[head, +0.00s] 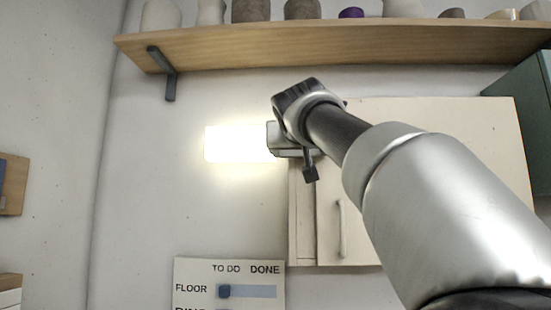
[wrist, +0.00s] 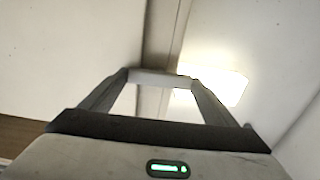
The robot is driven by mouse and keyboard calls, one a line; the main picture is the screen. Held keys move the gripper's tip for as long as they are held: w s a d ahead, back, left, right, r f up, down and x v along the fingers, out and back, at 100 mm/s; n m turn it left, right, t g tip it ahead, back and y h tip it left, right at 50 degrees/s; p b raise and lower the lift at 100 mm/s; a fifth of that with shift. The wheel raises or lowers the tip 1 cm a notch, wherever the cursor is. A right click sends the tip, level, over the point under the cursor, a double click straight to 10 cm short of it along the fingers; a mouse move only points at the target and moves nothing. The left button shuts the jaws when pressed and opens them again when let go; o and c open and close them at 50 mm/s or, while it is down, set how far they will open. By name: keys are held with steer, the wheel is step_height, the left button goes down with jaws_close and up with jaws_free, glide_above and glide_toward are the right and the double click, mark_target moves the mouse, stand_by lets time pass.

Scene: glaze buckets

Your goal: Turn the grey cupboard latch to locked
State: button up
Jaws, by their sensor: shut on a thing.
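The cream wall cupboard (head: 440,150) hangs on the wall, its door closed. My gripper (head: 310,172) is at the cupboard's left part, above and left of the door's upright pull handle (head: 341,228). The gripper is shut on the grey latch, which the fingers hide almost wholly. I cannot tell which way the latch is turned.
A wooden shelf (head: 250,58) with several pots runs above the cupboard. A bright light panel (head: 235,144) is on the wall left of my gripper. A TO DO / DONE board (head: 200,270) hangs lower left. A green cabinet (head: 535,110) stands at right.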

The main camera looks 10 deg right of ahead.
stand_by(0.5)
steer(key=o, duration=1)
steer(key=shift+o, duration=0.2)
steer(key=shift+s, duration=0.15)
